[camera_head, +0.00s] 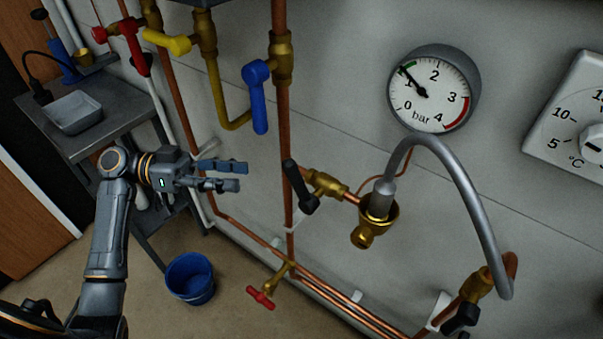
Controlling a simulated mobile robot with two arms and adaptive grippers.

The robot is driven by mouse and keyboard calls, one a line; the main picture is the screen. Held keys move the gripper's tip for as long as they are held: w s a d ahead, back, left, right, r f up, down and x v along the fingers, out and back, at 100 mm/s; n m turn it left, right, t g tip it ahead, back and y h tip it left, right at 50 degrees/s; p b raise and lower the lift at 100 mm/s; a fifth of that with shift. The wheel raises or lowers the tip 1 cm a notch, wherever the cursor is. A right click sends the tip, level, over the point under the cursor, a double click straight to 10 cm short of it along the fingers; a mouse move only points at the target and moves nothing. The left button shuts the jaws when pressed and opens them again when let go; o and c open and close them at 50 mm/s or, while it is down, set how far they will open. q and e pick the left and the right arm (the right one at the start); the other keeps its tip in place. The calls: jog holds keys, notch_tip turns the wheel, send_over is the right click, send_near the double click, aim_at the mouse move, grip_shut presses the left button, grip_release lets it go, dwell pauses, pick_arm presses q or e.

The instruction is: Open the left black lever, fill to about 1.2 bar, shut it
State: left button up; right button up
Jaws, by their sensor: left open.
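The left black lever (300,187) sits on a brass valve (326,184) on a short branch pipe and looks crosswise to that pipe. A grey hose (466,194) arches from the brass fitting beside it to a lower right valve with a second black lever (462,318). The round gauge (463,76) has its needle near 1 bar, at the green mark. My left gripper (241,176) is open and empty, fingers pointing right, apart from the left black lever and left of it. My right gripper is not in view.
A blue lever (259,97), yellow lever (167,41) and red lever (131,35) are above on the pipes. A red tap (262,298) and blue bucket (190,279) are below. A grey table with a tray (74,112) stands left. A temperature dial (573,122) is right.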

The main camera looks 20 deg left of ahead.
aim_at(296, 181)
pick_arm(q)
jog(key=d+p, duration=0.1)
jog(key=d, duration=0.2)
jog(key=w+d+p, duration=0.1)
jog(key=d, duration=0.3)
jog(key=w+d+p, duration=0.1)
jog(key=d, duration=0.3)
jog(key=shift+p, duration=0.3)
jog(key=shift+w+d, duration=0.15)
jog(key=shift+d, duration=0.3)
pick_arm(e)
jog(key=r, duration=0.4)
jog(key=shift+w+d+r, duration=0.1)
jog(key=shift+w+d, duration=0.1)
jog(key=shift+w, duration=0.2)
pick_arm(q)
grip_shut()
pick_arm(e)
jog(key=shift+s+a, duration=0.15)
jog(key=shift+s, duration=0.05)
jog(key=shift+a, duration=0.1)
